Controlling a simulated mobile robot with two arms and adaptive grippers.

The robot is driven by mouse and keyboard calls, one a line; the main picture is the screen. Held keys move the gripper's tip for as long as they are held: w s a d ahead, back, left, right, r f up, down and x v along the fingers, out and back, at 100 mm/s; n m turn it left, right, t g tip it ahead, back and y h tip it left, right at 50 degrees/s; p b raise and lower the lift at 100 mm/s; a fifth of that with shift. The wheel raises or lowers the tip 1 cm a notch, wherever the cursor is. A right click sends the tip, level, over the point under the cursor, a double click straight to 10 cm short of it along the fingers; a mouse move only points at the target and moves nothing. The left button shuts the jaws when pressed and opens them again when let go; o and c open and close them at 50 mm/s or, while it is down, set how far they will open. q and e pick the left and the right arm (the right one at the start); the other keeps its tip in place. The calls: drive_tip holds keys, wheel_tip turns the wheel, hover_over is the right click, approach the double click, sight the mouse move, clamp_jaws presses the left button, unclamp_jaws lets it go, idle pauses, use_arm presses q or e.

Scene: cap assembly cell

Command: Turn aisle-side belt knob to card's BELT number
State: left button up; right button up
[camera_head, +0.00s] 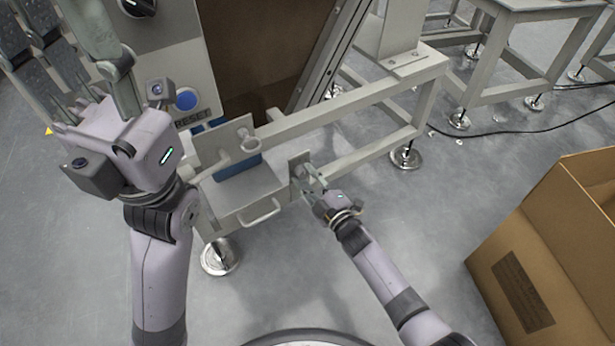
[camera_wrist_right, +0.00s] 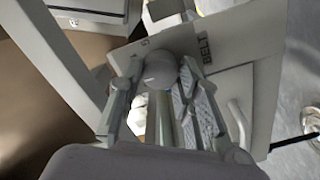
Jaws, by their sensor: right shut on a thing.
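The belt knob, a round grey knob (camera_wrist_right: 160,70), shows in the right wrist view in front of a pale plate (camera_wrist_right: 258,42) marked BELT. My right gripper (camera_head: 311,183) is at a small upright plate (camera_head: 295,160) on the low frame in the head view. Its fingers are shut on the knob, one on each side. In the head view the gripper hides the knob. The knob's pointer and scale cannot be read. My left gripper (camera_head: 76,48) is large at the upper left, fingers apart and empty. I see no readable card.
A control box with a blue button (camera_head: 187,99) and a RESET label stands behind my left gripper. A drawer-like box with a handle (camera_head: 262,212) is left of my right gripper. An open cardboard box (camera_head: 535,250) stands at right. Grey floor (camera_head: 440,200) between is clear.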

drive_tip(key=o, duration=1.1)
drive_tip(key=shift+o, duration=0.2)
drive_tip(key=shift+s+d, duration=0.1)
drive_tip(key=v, duration=1.2)
